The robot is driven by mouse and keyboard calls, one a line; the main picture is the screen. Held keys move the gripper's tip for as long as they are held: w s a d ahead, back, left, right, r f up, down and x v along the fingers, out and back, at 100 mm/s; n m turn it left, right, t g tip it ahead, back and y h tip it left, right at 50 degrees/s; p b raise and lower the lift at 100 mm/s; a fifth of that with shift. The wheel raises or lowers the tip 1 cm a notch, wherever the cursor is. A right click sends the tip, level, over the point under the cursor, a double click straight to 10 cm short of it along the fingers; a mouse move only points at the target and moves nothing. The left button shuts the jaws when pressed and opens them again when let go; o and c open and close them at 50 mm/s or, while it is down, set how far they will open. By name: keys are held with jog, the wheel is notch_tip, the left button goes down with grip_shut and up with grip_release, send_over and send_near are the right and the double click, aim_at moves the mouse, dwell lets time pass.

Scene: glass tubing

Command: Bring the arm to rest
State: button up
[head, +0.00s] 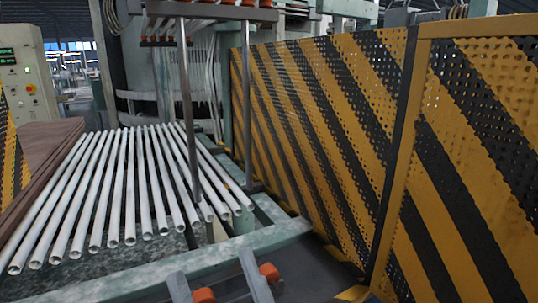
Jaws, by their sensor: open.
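A yellow and black striped perforated guard (320,130) closes off the right side. Two upright metal rods (188,110) stand over the tubes. A control cabinet (28,75) and brown stacked boards (42,160) are at the left. A machine with hoses (205,75) stands behind.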

jog(key=s+d+f+m+h+p, duration=0.2)
jog(key=s+d+f+m+h, duration=0.2)
jog(key=d+f+m+h, duration=1.1)
jog(key=s+d+f+g+h+p, duration=0.1)
jog(key=s+d+f+g, duration=0.2)
jog(key=s+d, duration=0.3)
jog(key=s+d+f+g+h+p, duration=0.2)
jog(key=s+d+f+g, duration=0.2)
jog(key=s, duration=0.9)
jog(key=shift+d+f+h+p, duration=0.3)
jog(key=shift+d+f, duration=0.1)
jog(key=shift+d, duration=0.6)
